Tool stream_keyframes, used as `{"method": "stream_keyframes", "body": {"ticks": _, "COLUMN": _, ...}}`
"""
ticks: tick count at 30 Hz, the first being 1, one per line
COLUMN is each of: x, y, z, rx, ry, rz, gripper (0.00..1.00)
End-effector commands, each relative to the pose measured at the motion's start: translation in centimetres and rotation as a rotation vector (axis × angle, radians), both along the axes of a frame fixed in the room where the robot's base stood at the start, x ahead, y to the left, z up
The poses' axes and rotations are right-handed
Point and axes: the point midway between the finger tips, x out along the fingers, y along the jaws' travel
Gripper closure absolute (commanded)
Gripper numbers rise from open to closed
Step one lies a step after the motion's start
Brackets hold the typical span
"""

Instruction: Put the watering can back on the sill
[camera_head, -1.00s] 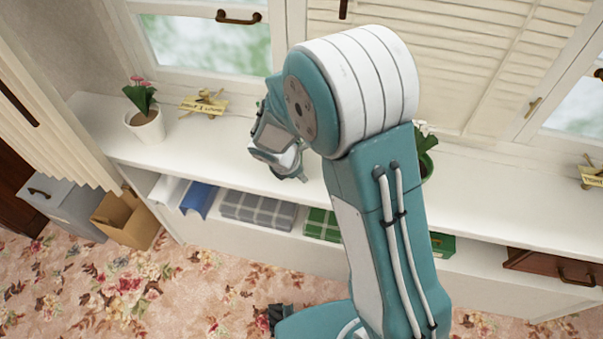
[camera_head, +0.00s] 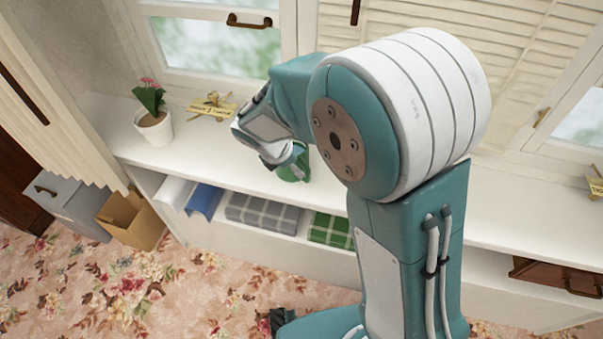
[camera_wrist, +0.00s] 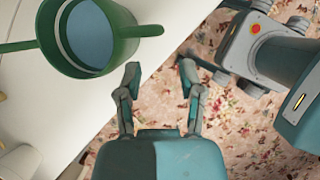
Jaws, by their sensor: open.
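The green watering can (camera_wrist: 88,42) is at the upper left of the wrist view, seen from above over the white sill (camera_wrist: 35,105). Its round opening shows a blue-grey inside, and green arms stick out to both sides. In the head view only a green part of it (camera_head: 295,170) shows beside my gripper, near the front edge of the sill (camera_head: 340,205). My gripper (camera_wrist: 160,76) is open and empty. Its fingers are beside the can, to its right in the wrist view, over the sill edge and floor. I cannot tell whether the can rests fully on the sill.
Folded cloths (camera_head: 262,212) lie on the shelf below. A cardboard box (camera_head: 130,222) stands on the floor. My arm hides the sill's middle.

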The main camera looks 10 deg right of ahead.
Motion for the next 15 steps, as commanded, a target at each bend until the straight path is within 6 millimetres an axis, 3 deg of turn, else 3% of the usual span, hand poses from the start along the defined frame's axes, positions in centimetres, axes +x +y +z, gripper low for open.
{"method": "stream_keyframes", "body": {"ticks": 4, "x": -0.3, "y": 0.8, "z": 2.1, "rx": 0.002, "ry": -0.003, "rz": 0.001, "gripper": 0.5}}
{"method": "stream_keyframes", "body": {"ticks": 15, "x": -0.9, "y": 0.7, "z": 3.8, "rx": 0.023, "ry": -0.022, "rz": -0.051, "gripper": 0.5}}
